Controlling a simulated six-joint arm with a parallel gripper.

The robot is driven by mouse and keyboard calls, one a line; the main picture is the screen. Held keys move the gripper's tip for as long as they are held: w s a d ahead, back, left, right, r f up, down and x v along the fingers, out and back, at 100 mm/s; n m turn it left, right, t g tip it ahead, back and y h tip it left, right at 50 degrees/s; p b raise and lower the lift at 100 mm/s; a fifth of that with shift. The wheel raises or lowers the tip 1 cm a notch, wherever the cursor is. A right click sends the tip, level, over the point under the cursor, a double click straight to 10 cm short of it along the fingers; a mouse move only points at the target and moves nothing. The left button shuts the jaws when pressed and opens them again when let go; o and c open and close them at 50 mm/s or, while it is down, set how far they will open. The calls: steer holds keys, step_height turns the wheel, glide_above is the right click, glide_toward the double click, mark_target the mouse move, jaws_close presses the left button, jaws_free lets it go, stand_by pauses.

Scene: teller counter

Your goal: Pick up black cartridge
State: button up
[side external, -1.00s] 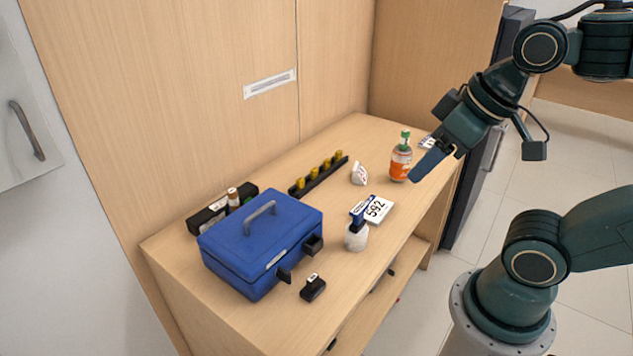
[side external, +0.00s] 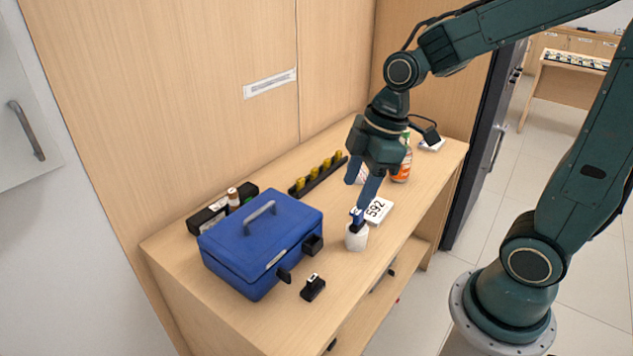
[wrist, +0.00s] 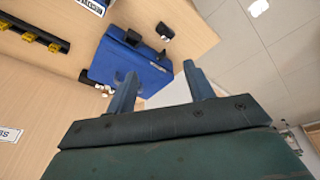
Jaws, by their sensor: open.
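The black cartridge (side external: 313,288), small with a white patch on top, lies on the counter in front of the blue box, near the front edge. In the wrist view a small black and white item (wrist: 165,31) beside the blue box appears to be it. My gripper (side external: 358,198) is open and empty, pointing down over the middle of the counter, behind and to the right of the cartridge. In the wrist view its two fingers (wrist: 159,70) are spread apart, with the cartridge beyond them.
The blue cash box (side external: 255,238) stands left of the cartridge. A white jar (side external: 356,238) with a blue-handled item and a "592" card (side external: 379,209) are near my gripper. A rail with yellow knobs (side external: 322,175) and an orange-labelled bottle (side external: 402,168) are farther back.

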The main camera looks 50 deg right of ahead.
mark_target(314, 276)
steer(key=w+f+n+g+y, duration=0.1)
steer(key=w+f+n, duration=0.1)
steer(key=f, duration=0.4)
steer(key=w+f+n+g+y, duration=0.1)
steer(key=w+f+n, duration=0.2)
steer(key=f+n, duration=0.2)
steer(key=shift+w+a+f+y, duration=0.15)
steer(key=shift+a+f+y, duration=0.3)
steer(key=shift+f, duration=0.15)
steer(key=shift+x, duration=4.3)
steer(key=shift+x, duration=2.6)
steer(key=c, duration=1.1)
